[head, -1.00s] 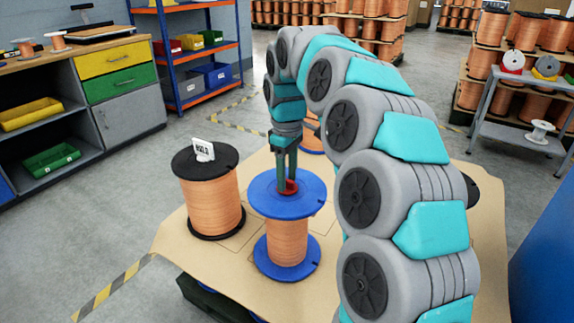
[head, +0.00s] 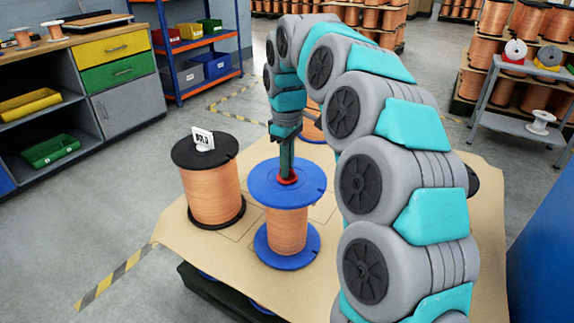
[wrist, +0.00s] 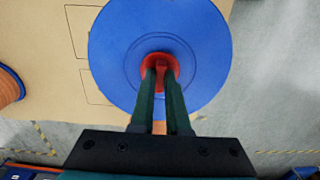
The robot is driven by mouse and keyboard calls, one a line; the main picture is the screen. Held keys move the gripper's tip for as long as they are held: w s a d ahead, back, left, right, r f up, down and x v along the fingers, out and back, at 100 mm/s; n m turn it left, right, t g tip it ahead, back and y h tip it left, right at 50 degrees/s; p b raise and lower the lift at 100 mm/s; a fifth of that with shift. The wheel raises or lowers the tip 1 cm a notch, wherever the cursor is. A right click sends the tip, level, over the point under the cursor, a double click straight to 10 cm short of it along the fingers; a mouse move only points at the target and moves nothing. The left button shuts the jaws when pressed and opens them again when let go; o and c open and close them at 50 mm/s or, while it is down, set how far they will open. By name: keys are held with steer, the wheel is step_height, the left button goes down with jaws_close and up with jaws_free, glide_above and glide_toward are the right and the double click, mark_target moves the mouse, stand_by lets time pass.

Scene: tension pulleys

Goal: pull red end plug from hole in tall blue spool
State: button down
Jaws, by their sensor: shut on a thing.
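The tall blue spool (head: 262,184), wound with copper wire, stands upright on the cardboard-covered pallet in the head view. Its round blue top flange fills the middle of the wrist view (wrist: 205,85). The red end plug (head: 288,180) is at the hole in the middle of that flange; it also shows in the wrist view (wrist: 172,62). My gripper (head: 287,172) points down over the flange. In the wrist view its two dark green fingers (wrist: 160,82) are shut on the red plug's middle part. The fingers hide part of the plug, and I cannot tell how deep it sits.
A black-flanged copper spool (head: 212,190) with a white label card (head: 203,138) stands close at left. Another copper spool (head: 312,122) stands behind my gripper. The cardboard sheet (head: 345,215) is partly bare around the spools. Shelves and a workbench stand farther back.

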steer(key=shift+r+p, duration=1.05)
steer(key=shift+r, duration=0.55)
stand_by(0.8)
steer(key=shift+r+p, duration=0.55)
steer(key=shift+r, duration=1.45)
